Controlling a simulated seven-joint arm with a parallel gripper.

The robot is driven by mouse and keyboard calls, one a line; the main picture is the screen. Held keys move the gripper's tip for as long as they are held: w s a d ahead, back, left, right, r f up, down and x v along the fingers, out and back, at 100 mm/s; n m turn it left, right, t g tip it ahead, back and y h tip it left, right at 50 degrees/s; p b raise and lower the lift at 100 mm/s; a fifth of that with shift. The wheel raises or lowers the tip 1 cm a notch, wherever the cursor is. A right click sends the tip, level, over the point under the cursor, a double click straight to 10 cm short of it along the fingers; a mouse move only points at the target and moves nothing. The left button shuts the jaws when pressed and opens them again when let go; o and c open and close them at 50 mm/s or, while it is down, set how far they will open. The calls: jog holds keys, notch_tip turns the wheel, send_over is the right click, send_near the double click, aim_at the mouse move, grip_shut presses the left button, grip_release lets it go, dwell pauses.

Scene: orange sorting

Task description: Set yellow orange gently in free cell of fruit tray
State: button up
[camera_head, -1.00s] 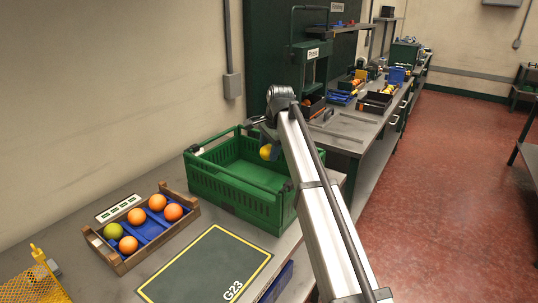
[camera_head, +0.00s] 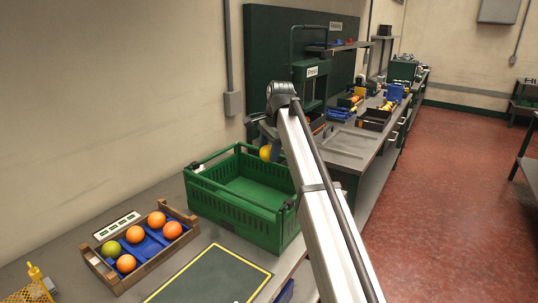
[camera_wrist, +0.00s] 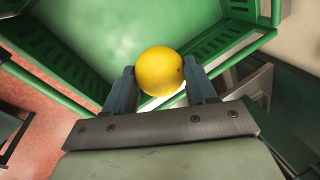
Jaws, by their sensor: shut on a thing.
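My gripper (camera_wrist: 161,88) is shut on a yellow orange (camera_wrist: 160,71), which sits between its two fingers in the wrist view. In the head view the yellow orange (camera_head: 265,152) hangs at the far right side of the green crate (camera_head: 236,208), partly hidden by my arm. The fruit tray (camera_head: 150,268) is a wooden box with a blue insert at the lower left. It holds several orange fruits (camera_head: 156,219) and one greenish one (camera_head: 111,249). Blue cells show bare near the middle and at the lower right of the insert.
The green crate stands between my gripper and the fruit tray, and its visible floor looks empty. A dark mat (camera_head: 215,279) with a yellow border lies in front of it. A yellow net (camera_head: 28,292) is at the lower left corner. A wall stands behind the bench.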

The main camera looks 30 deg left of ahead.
jog(key=shift+r, duration=0.35)
jog(key=shift+s+a+f, duration=0.1)
jog(key=shift+s+a, duration=0.05)
jog(key=shift+s, duration=0.15)
jog(key=s+a+f+n+g, duration=0.15)
jog(key=s+a+f, duration=0.3)
jog(key=s, duration=0.75)
jog(key=s+a+f+n, duration=0.3)
jog(key=s+a, duration=0.3)
jog(key=s, duration=0.7)
jog(key=s+a+f+n+g, duration=0.1)
jog(key=s+a+f+n, duration=0.3)
jog(key=s, duration=0.8)
jog(key=shift+m+t, duration=0.25)
jog(key=shift+m, duration=0.4)
jog(key=shift+d+x, duration=0.2)
jog(key=shift+x, duration=1.55)
jog(key=shift+d+x, duration=0.2)
jog(key=shift+x, duration=1.55)
jog(key=shift+f, duration=0.75)
